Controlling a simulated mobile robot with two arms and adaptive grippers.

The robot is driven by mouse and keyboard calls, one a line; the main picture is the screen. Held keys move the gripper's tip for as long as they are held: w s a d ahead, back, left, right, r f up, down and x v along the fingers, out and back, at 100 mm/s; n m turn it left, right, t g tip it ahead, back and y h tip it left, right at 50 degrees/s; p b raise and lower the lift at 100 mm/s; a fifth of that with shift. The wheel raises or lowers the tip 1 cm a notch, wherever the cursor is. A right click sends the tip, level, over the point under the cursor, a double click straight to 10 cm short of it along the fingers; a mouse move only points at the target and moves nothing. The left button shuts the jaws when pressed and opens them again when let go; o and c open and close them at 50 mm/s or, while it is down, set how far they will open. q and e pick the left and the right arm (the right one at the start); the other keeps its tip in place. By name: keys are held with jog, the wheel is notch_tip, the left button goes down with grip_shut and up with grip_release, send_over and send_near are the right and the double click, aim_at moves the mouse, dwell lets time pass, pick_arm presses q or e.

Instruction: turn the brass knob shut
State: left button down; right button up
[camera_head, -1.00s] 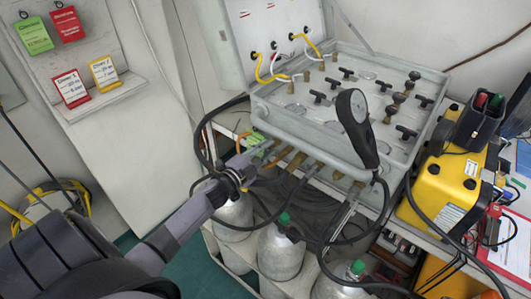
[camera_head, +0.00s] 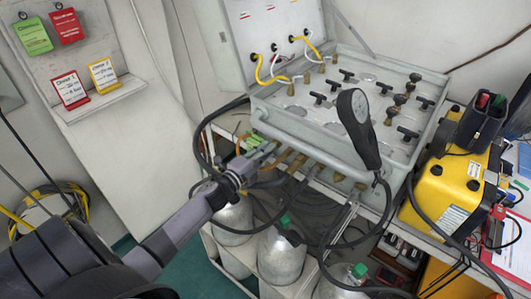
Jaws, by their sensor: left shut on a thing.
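The grey air panel (camera_head: 290,125) stands open on the bench, with brass fittings along its front edge. My left gripper (camera_head: 263,154) reaches in from the lower left to the panel's front left. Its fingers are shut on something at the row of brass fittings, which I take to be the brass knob. The fingers mostly hide the held part, and I cannot tell how far it is turned. A brass fitting (camera_head: 297,163) shows just right of the fingers. My right gripper is not in view.
A black gauge (camera_head: 358,122) stands up from the panel, its hose hanging in front. Black T-handles fill the panel top. Grey cylinders (camera_head: 281,260) stand below, among loose hoses. A yellow case (camera_head: 447,185) is at right.

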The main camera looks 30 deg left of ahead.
pick_arm(q)
jog(key=c, duration=1.4)
grip_release()
jog(key=shift+c, duration=0.2)
jog(key=s+a, duration=0.1)
jog(key=s, duration=1.1)
jog(key=shift+r, duration=0.1)
